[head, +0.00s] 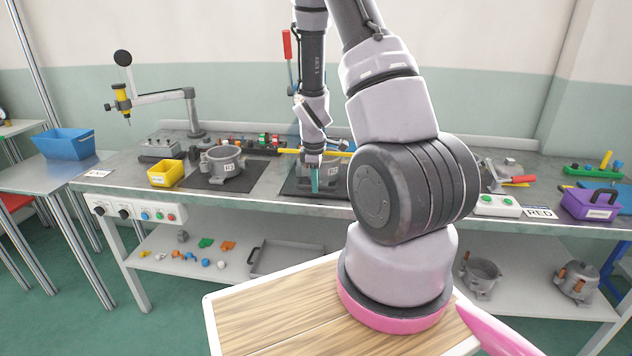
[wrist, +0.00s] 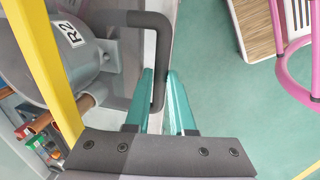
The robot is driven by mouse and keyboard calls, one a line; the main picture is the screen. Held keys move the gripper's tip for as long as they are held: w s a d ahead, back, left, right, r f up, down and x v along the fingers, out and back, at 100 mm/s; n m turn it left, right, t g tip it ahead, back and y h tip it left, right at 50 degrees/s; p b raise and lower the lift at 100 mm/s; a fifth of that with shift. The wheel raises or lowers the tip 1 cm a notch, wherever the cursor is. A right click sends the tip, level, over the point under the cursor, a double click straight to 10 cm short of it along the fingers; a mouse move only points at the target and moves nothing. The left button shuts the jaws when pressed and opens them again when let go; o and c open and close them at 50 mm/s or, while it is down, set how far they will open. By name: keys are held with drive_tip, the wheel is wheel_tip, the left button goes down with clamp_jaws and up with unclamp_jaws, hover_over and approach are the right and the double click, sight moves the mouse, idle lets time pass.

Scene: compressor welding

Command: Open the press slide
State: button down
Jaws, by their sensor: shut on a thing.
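My gripper (head: 316,180) is low over the bench, in front of the press. In the wrist view its teal fingers (wrist: 161,88) are on either side of a dark grey U-shaped handle (wrist: 148,20), shut on its long bar. The handle appears to belong to the press slide; it stands at the slide's front edge. A grey compressor body labelled R2 (wrist: 62,58) is beside it. In the head view my arm and gripper hide most of the press and slide; a red lever (head: 287,45) shows above.
A yellow bar (wrist: 45,70) runs close beside my gripper. On the bench (head: 265,197) stand a yellow bin (head: 166,173) and another compressor body (head: 222,163) at left, and a green-button box (head: 497,205) at right. The floor before the bench is open.

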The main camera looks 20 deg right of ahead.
drive_tip(key=c, duration=0.8)
unclamp_jaws()
drive_tip(key=shift+o, duration=0.2)
wheel_tip(320, 180, up, 11)
drive_tip(key=s+a, duration=0.1)
drive_tip(key=shift+s+f, duration=0.2)
drive_tip(key=shift+s, duration=0.1)
drive_tip(key=s+a+r+m+t+y, duration=0.1)
drive_tip(key=s+a+r+m, duration=0.25)
drive_tip(key=r, duration=0.55)
drive_tip(key=s+a+r+m+t+y, duration=0.15)
drive_tip(key=s+r+m, duration=0.3)
drive_tip(key=r, duration=0.45)
drive_tip(key=s+a+r+m+t, duration=0.3)
drive_tip(key=s+a+r+m, duration=0.2)
drive_tip(key=s+r, duration=0.5)
drive_tip(key=shift+s+a+m+y, duration=0.35)
drive_tip(key=shift+s+m, duration=0.35)
drive_tip(key=shift+m, duration=0.4)
